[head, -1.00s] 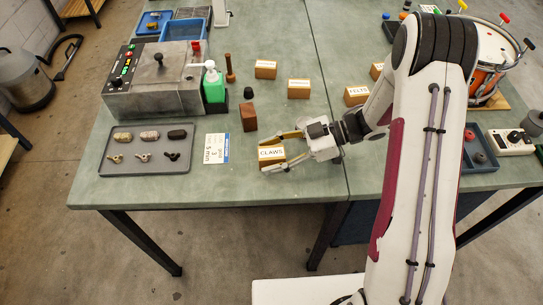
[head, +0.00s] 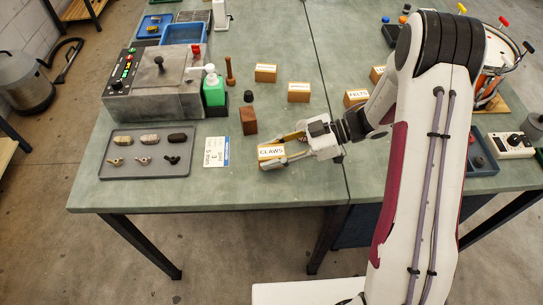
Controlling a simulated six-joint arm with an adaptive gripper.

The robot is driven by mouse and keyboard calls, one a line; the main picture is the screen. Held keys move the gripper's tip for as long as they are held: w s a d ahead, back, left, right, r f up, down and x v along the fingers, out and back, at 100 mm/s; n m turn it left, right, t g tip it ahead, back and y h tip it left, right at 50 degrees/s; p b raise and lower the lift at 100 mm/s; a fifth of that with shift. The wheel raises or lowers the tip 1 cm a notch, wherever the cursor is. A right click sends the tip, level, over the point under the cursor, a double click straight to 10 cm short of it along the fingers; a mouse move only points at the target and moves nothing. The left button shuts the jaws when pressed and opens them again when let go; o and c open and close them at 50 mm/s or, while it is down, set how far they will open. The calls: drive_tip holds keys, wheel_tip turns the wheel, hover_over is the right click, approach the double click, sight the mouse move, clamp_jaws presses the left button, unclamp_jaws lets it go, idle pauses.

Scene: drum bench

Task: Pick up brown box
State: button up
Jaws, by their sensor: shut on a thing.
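A small tan-brown box with a white label reading CLAWS (head: 271,152) is at the front edge of the green table, left of the table seam. My gripper (head: 285,148) reaches it from the right and is shut on it, with a finger along its far side and one along its near side. I cannot tell whether the box touches the table or is slightly above it. Similar labelled boxes stand further back: one (head: 265,73), another (head: 299,92), one reading FELTS (head: 356,97), and one partly hidden by my arm (head: 377,74).
A dark brown block (head: 249,122) stands just behind the held box. A grey tray (head: 112,170) of small parts and a card (head: 216,152) lie to the left. A green bottle (head: 213,92) stands beside a grey machine (head: 155,90). A drum (head: 490,65) is at the right.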

sight(272, 152)
drive_tip(key=shift+r, duration=4.05)
drive_tip(key=w+d+m+t+h, duration=0.3)
drive_tip(key=d+m+t, duration=0.3)
drive_tip(key=d, duration=0.9)
drive_tip(key=w+d+m+t+h, duration=0.3)
drive_tip(key=d+m+t+h, duration=0.2)
drive_tip(key=d, duration=1)
drive_tip(key=m+t, duration=0.2)
drive_tip(key=m, duration=0.1)
drive_tip(key=shift+r, duration=0.15)
drive_tip(key=shift+f, duration=2.9)
drive_tip(key=shift+f, duration=0.15)
